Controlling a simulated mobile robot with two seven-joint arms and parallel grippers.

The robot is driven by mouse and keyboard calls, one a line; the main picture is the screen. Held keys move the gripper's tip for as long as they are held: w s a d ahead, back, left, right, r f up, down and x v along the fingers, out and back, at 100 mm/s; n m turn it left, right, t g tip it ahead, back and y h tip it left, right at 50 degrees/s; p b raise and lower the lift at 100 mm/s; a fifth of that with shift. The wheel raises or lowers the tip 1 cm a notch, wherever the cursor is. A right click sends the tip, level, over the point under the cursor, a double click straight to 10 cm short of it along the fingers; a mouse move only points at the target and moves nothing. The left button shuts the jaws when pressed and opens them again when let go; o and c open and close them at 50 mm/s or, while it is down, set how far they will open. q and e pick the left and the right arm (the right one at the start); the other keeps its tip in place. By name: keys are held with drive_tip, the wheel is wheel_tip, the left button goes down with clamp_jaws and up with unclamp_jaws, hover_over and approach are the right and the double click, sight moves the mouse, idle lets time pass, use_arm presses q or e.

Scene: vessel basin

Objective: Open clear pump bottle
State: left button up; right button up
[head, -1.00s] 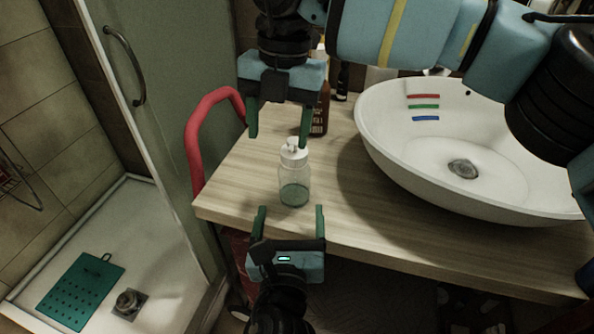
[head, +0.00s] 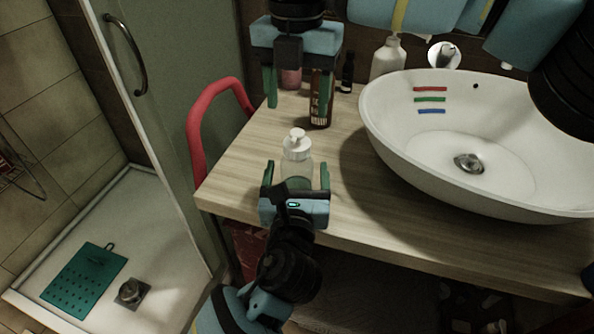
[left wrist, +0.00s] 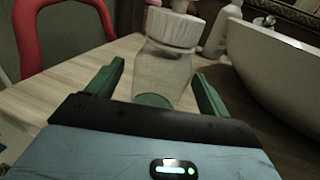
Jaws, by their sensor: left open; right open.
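The clear pump bottle (head: 297,160) stands upright on the wooden counter, with a white pump cap (head: 297,142) on top. My left gripper (head: 296,172) is open, with one green finger on each side of the bottle's body. In the left wrist view the bottle (left wrist: 163,68) stands between the two open fingers (left wrist: 160,85), with its white cap (left wrist: 175,27) above them. My right gripper (head: 299,98) is open and empty, above and behind the bottle, in front of the brown bottle. The lower part of the clear bottle is hidden by my left gripper in the head view.
A brown bottle (head: 320,108), a pink container (head: 290,78) and a white bottle (head: 388,56) stand at the back of the counter (head: 240,165). The white basin (head: 400,135) is at the right. A red curved rail (head: 196,140) is at the left. The counter's front left is clear.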

sight(297, 132)
use_arm(q)
drive_tip(key=shift+w, duration=0.5)
clamp_jaws()
use_arm(e)
drive_tip(key=m, duration=0.7)
drive_tip(key=shift+m, duration=0.3)
drive_tip(key=m, duration=0.6)
drive_tip(key=shift+f, duration=0.1)
drive_tip(key=shift+f, duration=3.9)
